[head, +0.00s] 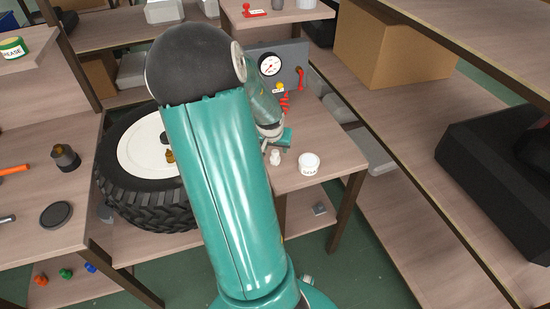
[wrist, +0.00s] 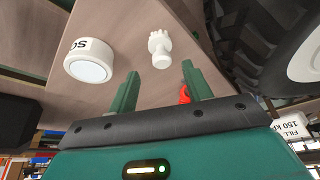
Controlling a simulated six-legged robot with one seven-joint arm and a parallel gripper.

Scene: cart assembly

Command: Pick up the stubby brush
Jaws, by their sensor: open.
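A small white object with a knobbly end and a narrower stem, which looks like the stubby brush (wrist: 160,46), is on the wooden tabletop. In the head view the brush (head: 275,157) stands just beyond the end of my arm, left of a white tub. My gripper (wrist: 161,74) is open, its two green fingers apart with nothing between them. In the wrist view the brush shows past the fingertips, roughly in line with the gap and apart from both fingers. In the head view my arm hides most of the gripper.
The white tub (head: 309,164) stands close beside the brush, near the table's front edge. A grey panel with a gauge (head: 270,65) and a red coil (head: 284,101) stands behind. A large tyre (head: 150,205) is left of the table. A cardboard box (head: 390,48) is on the right shelf.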

